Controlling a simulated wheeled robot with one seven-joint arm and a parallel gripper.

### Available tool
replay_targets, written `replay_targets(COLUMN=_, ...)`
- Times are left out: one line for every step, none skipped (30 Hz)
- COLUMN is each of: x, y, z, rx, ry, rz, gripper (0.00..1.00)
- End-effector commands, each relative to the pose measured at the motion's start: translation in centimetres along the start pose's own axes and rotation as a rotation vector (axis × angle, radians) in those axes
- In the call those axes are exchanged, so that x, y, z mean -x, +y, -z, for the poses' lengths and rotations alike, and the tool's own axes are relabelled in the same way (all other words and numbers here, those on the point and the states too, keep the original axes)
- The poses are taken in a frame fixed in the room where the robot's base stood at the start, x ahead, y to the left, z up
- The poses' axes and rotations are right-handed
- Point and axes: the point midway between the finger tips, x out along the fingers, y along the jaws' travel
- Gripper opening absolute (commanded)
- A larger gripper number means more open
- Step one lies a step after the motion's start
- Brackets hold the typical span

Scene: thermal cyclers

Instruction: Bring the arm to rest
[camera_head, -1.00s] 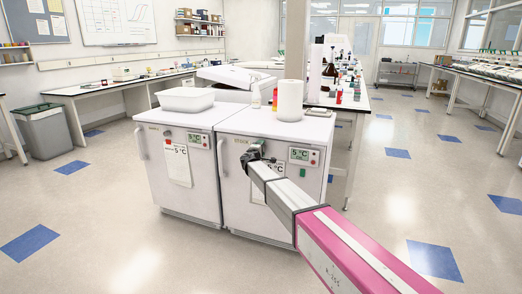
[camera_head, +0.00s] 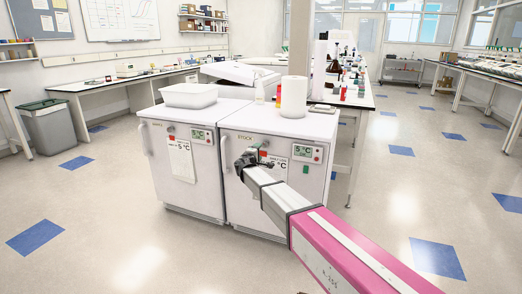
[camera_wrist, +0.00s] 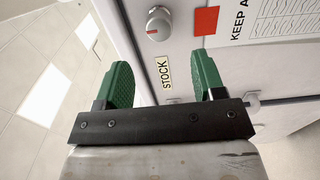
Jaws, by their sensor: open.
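My gripper (camera_head: 252,158) is at the end of my outstretched arm, in front of the right-hand white fridge marked STOCK (camera_head: 233,190). In the wrist view my gripper (camera_wrist: 163,85) shows two green fingers spread wide apart with nothing between them. Beyond the fingers are the fridge's upper front with the STOCK label (camera_wrist: 164,72), a round knob (camera_wrist: 158,25) and a red square (camera_wrist: 206,20). Whether the gripper touches the fridge front cannot be told from these views.
A second white fridge (camera_head: 180,190) stands beside it on the left. A white tub (camera_head: 189,95), a paper roll (camera_head: 293,97) and small bottles stand on top. A long bench (camera_head: 355,118) is behind on the right. Open floor lies in front and on both sides.

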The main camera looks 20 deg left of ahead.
Motion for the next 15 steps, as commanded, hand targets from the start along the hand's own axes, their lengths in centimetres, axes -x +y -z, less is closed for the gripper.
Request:
replay_targets(x=0.69, y=0.02, z=-0.1, rx=0.0, ry=0.0, rz=0.0, gripper=0.63)
replay_targets(x=0.89, y=0.02, z=-0.07, rx=0.0, ry=0.0, rz=0.0, gripper=0.63)
replay_targets(x=1.07, y=0.01, z=-0.04, rx=0.0, ry=0.0, rz=0.0, gripper=0.63)
replay_targets(x=1.15, y=0.01, z=-0.01, rx=0.0, ry=0.0, rz=0.0, gripper=0.63)
replay_targets(x=1.19, y=0.01, z=0.0, rx=0.0, ry=0.0, rz=0.0, gripper=0.63)
replay_targets(x=1.19, y=0.01, z=0.03, rx=0.0, ry=0.0, rz=0.0, gripper=0.63)
replay_targets(x=1.18, y=0.01, z=0.03, rx=0.0, ry=0.0, rz=0.0, gripper=0.63)
replay_targets(x=1.16, y=0.01, z=0.04, rx=0.0, ry=0.0, rz=0.0, gripper=0.63)
replay_targets(x=1.14, y=0.01, z=0.04, rx=0.0, ry=0.0, rz=0.0, gripper=0.63)
replay_targets(x=1.13, y=0.01, z=0.04, rx=0.0, ry=0.0, rz=0.0, gripper=0.63)
replay_targets(x=1.13, y=0.01, z=0.04, rx=0.0, ry=0.0, rz=0.0, gripper=0.63)
replay_targets(x=1.13, y=0.02, z=0.04, rx=0.0, ry=0.0, rz=0.0, gripper=0.63)
replay_targets(x=1.12, y=0.02, z=0.04, rx=0.0, ry=0.0, rz=0.0, gripper=0.63)
replay_targets(x=1.11, y=0.02, z=0.04, rx=0.0, ry=0.0, rz=0.0, gripper=0.63)
replay_targets(x=1.12, y=0.02, z=0.03, rx=0.0, ry=0.0, rz=0.0, gripper=0.63)
